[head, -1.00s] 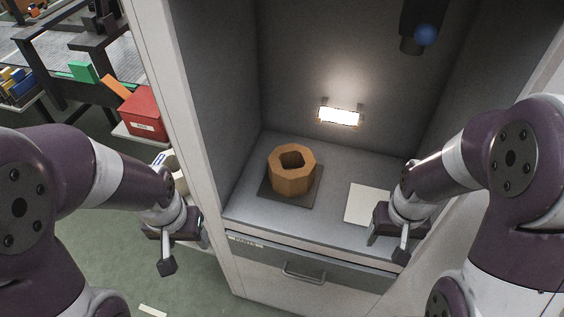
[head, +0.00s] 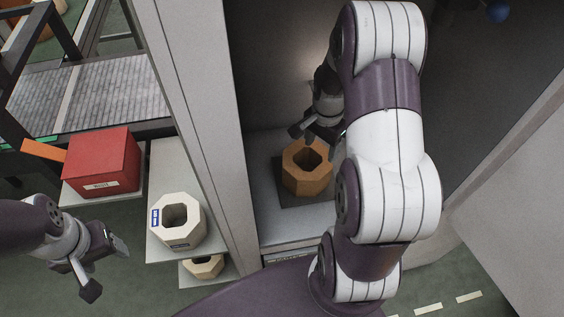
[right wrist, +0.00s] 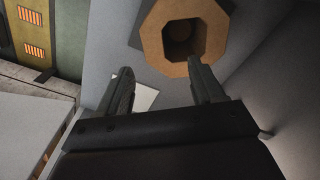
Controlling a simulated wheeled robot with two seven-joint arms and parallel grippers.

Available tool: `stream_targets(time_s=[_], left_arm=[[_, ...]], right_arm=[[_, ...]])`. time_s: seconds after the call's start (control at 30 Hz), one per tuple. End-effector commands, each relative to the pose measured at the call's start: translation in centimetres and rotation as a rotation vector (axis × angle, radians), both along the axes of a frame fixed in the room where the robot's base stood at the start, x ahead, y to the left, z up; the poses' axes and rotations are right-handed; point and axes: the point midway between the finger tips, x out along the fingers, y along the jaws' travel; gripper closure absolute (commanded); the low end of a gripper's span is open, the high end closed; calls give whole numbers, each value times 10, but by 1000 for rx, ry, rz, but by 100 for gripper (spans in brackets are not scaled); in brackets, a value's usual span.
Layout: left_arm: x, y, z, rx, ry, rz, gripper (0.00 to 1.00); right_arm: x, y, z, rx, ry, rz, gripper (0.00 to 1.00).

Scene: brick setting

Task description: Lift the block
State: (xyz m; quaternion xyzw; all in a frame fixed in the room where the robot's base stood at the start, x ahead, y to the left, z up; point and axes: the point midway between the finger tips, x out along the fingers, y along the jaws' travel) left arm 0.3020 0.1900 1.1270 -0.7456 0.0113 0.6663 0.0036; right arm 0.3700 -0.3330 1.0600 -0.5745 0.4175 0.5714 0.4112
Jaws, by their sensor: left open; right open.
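The block (head: 306,178) is an orange-brown octagonal ring with a hole through its middle. It stands on a dark square pad inside the grey cabinet recess, and it also shows at the top of the right wrist view (right wrist: 157,40). My right gripper (head: 318,138) is inside the recess, open and empty, above the back part of the block; in the right wrist view its right fingertip (right wrist: 194,62) overlaps the block's near rim. Whether they touch I cannot tell. My left gripper (head: 106,268) is open and empty at the lower left, outside the cabinet.
A cream octagonal ring (head: 177,221) stands on a pale shelf beside the cabinet, with another on a lower shelf (head: 203,266). A red box (head: 103,160) is at the left. The cabinet's side wall (head: 195,110) separates these from the recess.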

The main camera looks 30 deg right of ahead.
Motion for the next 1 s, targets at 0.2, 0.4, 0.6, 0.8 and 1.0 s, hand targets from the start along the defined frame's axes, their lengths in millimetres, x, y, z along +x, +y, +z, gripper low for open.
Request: stream_targets(time_s=[0.2, 0.4, 0.6, 0.8, 1.0], left_arm=[[0, 0, 6, 0, 0, 0, 38], [0, 0, 14, 0, 0, 0, 38], [0, 0, 26, 0, 0, 0, 38], [0, 0, 35, 0, 0, 0, 38], [0, 0, 34, 0, 0, 0, 38]], right_arm=[[-3, 1, -20, 5, 11, -52, 33], [-3, 1, -63, 4, 8, -50, 33], [-5, 2, -87, 4, 8, -49, 33], [-5, 3, -123, 3, 7, -49, 33], [-5, 2, -127, 2, 3, -48, 33]])
